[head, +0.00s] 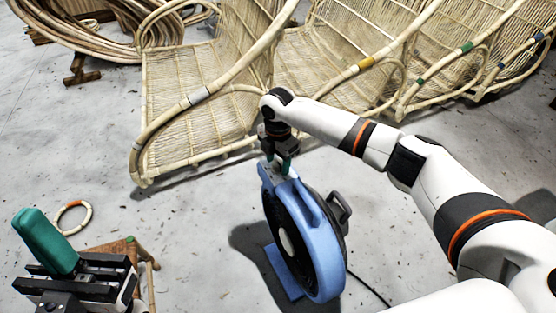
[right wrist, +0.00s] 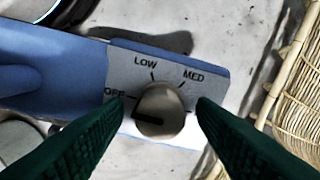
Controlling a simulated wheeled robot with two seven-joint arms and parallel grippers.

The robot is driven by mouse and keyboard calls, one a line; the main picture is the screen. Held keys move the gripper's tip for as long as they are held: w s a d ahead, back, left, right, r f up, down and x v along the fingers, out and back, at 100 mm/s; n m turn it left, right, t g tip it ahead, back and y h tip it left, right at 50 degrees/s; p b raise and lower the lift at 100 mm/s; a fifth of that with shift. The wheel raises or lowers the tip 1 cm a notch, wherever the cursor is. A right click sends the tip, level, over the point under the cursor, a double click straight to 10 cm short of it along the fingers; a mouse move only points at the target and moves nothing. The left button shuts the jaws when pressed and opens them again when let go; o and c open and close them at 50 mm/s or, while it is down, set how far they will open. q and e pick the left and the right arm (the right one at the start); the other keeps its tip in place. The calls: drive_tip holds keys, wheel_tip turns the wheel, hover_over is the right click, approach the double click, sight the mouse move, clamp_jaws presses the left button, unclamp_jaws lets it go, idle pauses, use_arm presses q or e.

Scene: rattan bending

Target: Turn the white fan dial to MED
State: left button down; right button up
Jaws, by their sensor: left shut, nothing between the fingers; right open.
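The white fan dial (right wrist: 160,110) is a round off-white knob on a grey panel (right wrist: 213,82) of the blue fan (head: 318,245). Its dark pointer mark points left and slightly down, on the OFF side, a little below the OFF tick. LOW (right wrist: 145,62) and MED (right wrist: 193,75) are printed above the knob. My right gripper (right wrist: 160,106) is open, with one green finger on each side of the dial and gaps between. In the head view my right gripper (head: 279,164) is over the fan's top and hides the dial. My left gripper (head: 45,243) is shut and empty at lower left.
Rattan chairs (head: 200,100) stand in a row behind the fan. A rattan ring (head: 73,217) and a small stool (head: 130,252) are near my left gripper. A dark cable (head: 370,287) runs from the fan. The grey floor left of the fan is mostly clear.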

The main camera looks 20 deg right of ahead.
drive_tip(key=c, duration=1)
